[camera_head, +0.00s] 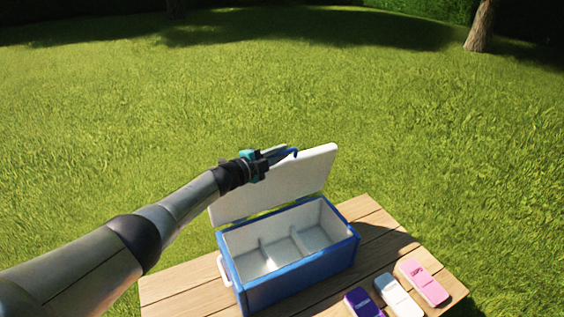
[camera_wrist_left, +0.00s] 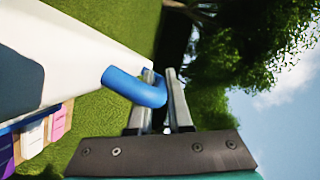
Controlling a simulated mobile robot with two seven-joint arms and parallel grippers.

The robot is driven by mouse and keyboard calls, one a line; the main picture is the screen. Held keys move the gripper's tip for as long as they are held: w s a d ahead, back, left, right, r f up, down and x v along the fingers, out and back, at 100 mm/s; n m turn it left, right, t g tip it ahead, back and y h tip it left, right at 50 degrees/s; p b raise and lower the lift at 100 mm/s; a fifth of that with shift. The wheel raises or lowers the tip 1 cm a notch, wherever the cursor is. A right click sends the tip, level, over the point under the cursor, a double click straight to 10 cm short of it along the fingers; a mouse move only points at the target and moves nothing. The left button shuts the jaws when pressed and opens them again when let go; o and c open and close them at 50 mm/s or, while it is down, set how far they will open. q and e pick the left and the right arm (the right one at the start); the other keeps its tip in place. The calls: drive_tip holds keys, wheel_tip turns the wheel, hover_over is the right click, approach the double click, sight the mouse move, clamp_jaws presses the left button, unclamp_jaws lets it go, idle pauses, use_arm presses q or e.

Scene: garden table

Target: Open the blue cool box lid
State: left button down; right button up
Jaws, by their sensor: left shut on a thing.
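My left gripper (camera_head: 282,155) is at the lid's upper edge, shut on the blue lid handle (camera_head: 293,152). In the left wrist view the handle (camera_wrist_left: 135,87) curves out from the white lid (camera_wrist_left: 75,55) and passes between the fingers (camera_wrist_left: 160,95). My right gripper is in neither view.
A purple pack (camera_head: 362,303), a white pack (camera_head: 398,296) and a pink pack (camera_head: 424,282) lie on the wooden table (camera_head: 185,290) right of the box. Grass surrounds the table, and the space above the open box is free.

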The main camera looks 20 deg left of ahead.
use_arm(q)
drive_tip(key=shift+w+r, duration=0.15)
drive_tip(key=shift+r, duration=0.05)
drive_tip(key=c, duration=1.1)
unclamp_jaws()
drive_tip(key=shift+c, duration=0.2)
drive_tip(key=o, duration=0.3)
drive_tip(key=shift+f, duration=0.1)
drive_tip(key=shift+s+a, duration=0.1)
drive_tip(key=shift+s, duration=0.1)
drive_tip(key=shift+s+a+p, duration=0.3)
drive_tip(key=shift+s+p, duration=0.25)
drive_tip(key=shift+p, duration=0.1)
drive_tip(key=p+v, duration=0.4)
drive_tip(key=v, duration=0.9)
drive_tip(key=shift+s, duration=0.35)
